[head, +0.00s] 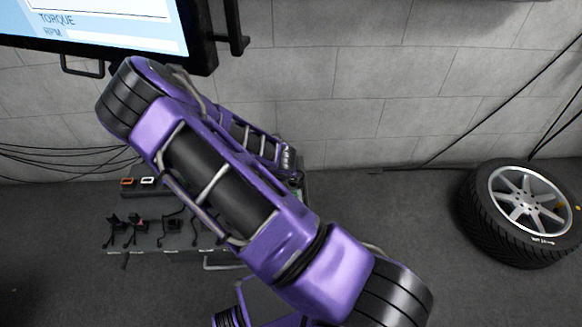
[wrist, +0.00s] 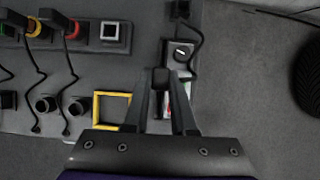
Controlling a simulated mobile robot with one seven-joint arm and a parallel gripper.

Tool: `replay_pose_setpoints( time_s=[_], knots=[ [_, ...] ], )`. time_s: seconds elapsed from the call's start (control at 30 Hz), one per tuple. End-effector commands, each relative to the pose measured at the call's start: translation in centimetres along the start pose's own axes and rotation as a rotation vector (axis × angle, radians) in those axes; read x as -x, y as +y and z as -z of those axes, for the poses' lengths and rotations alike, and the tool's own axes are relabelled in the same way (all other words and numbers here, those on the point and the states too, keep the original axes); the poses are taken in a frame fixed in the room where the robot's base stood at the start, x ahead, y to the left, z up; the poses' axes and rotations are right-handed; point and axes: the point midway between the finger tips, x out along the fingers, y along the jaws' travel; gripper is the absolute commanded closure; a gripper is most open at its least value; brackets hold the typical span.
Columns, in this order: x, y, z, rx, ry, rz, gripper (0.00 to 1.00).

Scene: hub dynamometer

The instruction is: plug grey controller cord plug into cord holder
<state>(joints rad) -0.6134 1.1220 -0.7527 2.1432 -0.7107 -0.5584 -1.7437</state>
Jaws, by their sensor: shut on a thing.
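My gripper (wrist: 171,78) is over the dark panel in the wrist view, with its two fingers close together. A small dark block (wrist: 160,77) is between the fingertips; I take it to be the grey controller cord plug, but its cord is hard to trace. Just beyond the fingertips is a grey box with a round knob (wrist: 181,53). A black plug-like piece with a cord (wrist: 181,9) stands at the top edge; I cannot tell whether this is the cord holder. In the head view my purple arm hides the gripper and the held thing.
The panel carries a white-framed square socket (wrist: 111,33), a yellow frame (wrist: 111,107), a red-ringed plug (wrist: 72,30) and round black posts (wrist: 76,105). The cart (head: 150,235) stands by the wall, below a screen (head: 110,25).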

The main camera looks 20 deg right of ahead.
Motion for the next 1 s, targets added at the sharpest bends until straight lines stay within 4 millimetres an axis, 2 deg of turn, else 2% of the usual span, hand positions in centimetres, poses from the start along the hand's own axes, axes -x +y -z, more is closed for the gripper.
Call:
replay_pose_setpoints(
  time_s=[0.6,1.0],
  knots=[
    [0.0,-3.7,0.0,-0.001,0.000,0.000,1.00],
    [0.0,-4.1,0.0,0.000,0.000,0.000,1.00]
  ],
)
